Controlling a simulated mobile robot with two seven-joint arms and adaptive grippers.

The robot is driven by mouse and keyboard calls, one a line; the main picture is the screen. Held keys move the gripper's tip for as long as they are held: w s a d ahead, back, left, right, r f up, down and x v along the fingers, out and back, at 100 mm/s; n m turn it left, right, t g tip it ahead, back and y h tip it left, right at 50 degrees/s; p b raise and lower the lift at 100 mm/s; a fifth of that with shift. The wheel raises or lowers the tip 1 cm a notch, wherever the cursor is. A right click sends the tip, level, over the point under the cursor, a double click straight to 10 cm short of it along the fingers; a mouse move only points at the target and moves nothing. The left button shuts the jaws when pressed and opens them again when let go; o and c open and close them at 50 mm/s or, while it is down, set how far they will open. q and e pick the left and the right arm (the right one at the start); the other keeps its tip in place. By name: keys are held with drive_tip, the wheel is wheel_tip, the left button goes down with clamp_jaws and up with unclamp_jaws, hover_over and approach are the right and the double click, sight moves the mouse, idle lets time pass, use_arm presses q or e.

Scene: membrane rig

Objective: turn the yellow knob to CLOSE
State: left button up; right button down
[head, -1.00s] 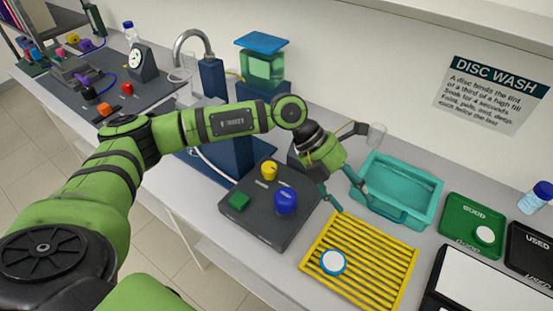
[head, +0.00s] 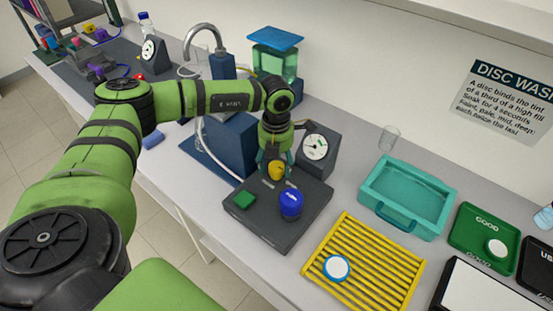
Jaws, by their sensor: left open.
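The yellow knob (head: 276,171) stands at the back of the dark grey control plate (head: 276,229). My left gripper (head: 274,167) is open right above the knob, with its fingers on either side of it. I cannot tell whether the fingers touch it. A small label mark lies on the plate next to the knob, too small to read. My right gripper is not in view.
A dial gauge (head: 315,146) stands right behind the gripper. A blue block stand (head: 232,147) is close on the left. A yellow rack (head: 352,248) with a white disc (head: 336,268) and a teal tray (head: 408,193) lie to the right.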

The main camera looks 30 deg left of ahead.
use_arm(q)
drive_tip(key=shift+f, duration=0.15)
drive_tip(key=c, duration=1.1)
drive_tip(key=shift+c, duration=0.2)
